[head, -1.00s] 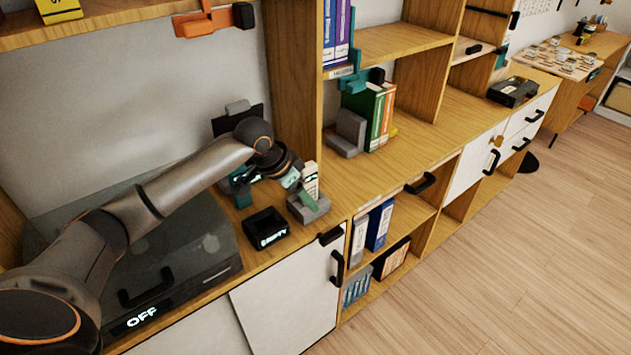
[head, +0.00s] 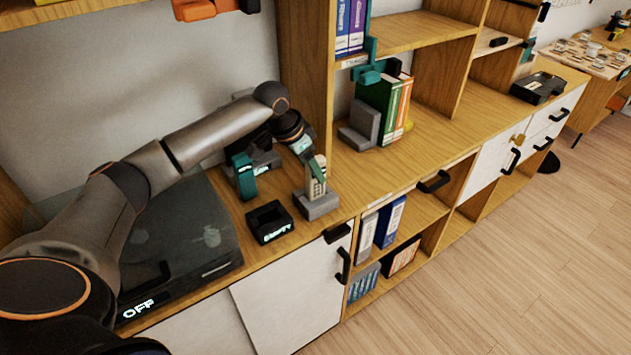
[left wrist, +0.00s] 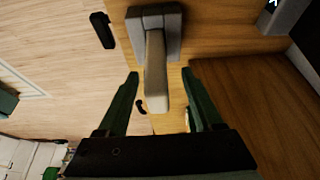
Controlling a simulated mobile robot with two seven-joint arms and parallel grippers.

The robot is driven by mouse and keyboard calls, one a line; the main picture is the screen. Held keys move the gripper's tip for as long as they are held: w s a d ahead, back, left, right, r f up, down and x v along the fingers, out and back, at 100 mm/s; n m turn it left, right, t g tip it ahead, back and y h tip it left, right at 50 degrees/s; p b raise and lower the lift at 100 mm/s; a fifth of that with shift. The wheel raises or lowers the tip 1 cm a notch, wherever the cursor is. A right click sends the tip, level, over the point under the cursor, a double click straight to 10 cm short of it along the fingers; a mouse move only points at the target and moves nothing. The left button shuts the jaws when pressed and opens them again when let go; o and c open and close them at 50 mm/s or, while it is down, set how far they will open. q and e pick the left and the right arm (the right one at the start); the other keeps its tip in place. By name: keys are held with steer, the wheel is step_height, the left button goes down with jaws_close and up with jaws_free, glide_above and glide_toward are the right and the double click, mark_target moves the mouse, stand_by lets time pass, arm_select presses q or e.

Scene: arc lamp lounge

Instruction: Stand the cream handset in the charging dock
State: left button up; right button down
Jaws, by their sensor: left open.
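The cream handset (head: 318,187) stands upright in a grey block-like base (head: 318,206) on the wooden counter. It also shows in the left wrist view (left wrist: 155,75), rising from its grey base (left wrist: 172,22). My left gripper (head: 312,165) is open at the upper part of the handset. In the left wrist view its green fingers (left wrist: 160,76) lie on either side of the handset, with gaps showing. A black dock-like holder (head: 270,222) with a lit "EMPTY" label stands to the left, with nothing in it. My right gripper is not in view.
A teal upright object (head: 243,177) stands behind the black holder. A dark box marked "OFF" (head: 185,240) fills the counter's left part. A grey bookend (head: 360,125) and binders (head: 385,105) stand right. Counter beyond them is mostly clear.

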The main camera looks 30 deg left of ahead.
mark_target(314, 190)
arm_select(q)
steer(key=x, duration=0.4)
steer(key=shift+w+d+f, duration=0.25)
steer(key=shift+d+f, duration=0.05)
jaws_close()
stand_by(0.4)
